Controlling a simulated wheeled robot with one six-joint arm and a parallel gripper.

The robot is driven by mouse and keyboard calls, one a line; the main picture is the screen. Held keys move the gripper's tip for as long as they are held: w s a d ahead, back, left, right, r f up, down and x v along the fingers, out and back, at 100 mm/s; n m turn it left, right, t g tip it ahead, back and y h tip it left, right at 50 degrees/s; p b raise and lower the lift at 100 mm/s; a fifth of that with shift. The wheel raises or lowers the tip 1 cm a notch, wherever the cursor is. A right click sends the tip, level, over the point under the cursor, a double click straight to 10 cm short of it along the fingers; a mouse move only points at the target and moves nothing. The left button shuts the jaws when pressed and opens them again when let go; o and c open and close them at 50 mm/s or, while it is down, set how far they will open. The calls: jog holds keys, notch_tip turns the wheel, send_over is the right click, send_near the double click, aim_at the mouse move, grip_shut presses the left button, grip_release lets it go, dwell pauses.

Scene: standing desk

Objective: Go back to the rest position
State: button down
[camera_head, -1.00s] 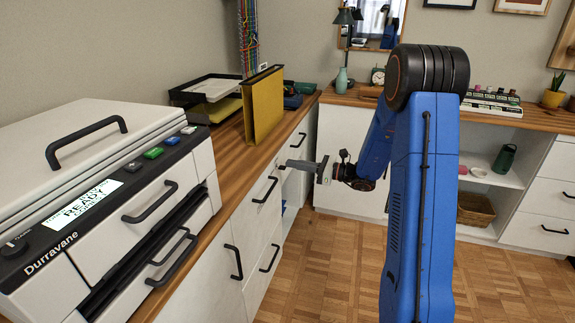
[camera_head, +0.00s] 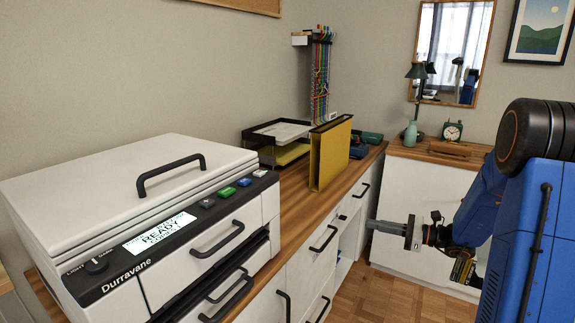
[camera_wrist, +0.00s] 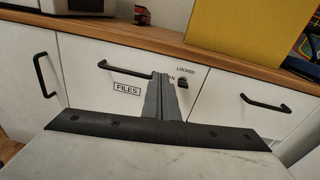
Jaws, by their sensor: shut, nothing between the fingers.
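My gripper (camera_head: 372,224) is in front of the white cabinet drawers, below the wooden counter. In the wrist view my gripper (camera_wrist: 162,90) has its fingers together with nothing between them. It points at a drawer labelled FILES (camera_wrist: 105,75) with a black handle and a lock marked LOCKED. The fingertips cover part of the drawer front, and I cannot tell how far away it is. My blue arm reaches in from the right of the head view.
A white Durravane copier (camera_head: 130,195) with a READY screen stands on the counter at left. A yellow folder (camera_head: 330,153) stands upright beside a black paper tray (camera_head: 262,150). A green vase (camera_head: 410,134) and a clock (camera_head: 453,131) are on the far counter. The parquet floor (camera_head: 375,298) is clear.

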jog(key=s+a+r+n+g+h, duration=0.2)
jog(key=s+a+n+g+h, duration=0.3)
jog(key=s, duration=0.6)
jog(key=s+a+r+n+g, duration=0.2)
jog(key=s+a+n+g, duration=0.1)
jog(key=s+a+n, duration=0.6)
jog(key=s+d+n+t+h, duration=0.1)
jog(key=s+d+n+h, duration=0.2)
jog(key=s, duration=0.3)
jog(key=s+d+r+n+t+h, duration=0.1)
jog(key=s+d+n+h, duration=0.2)
jog(key=s, duration=0.3)
jog(key=s+d+n+t+h, duration=0.2)
jog(key=s+d+n+h, duration=0.1)
jog(key=s, duration=0.3)
jog(key=shift+r+h, duration=0.25)
jog(key=shift+h, duration=0.15)
jog(key=shift+s, duration=0.1)
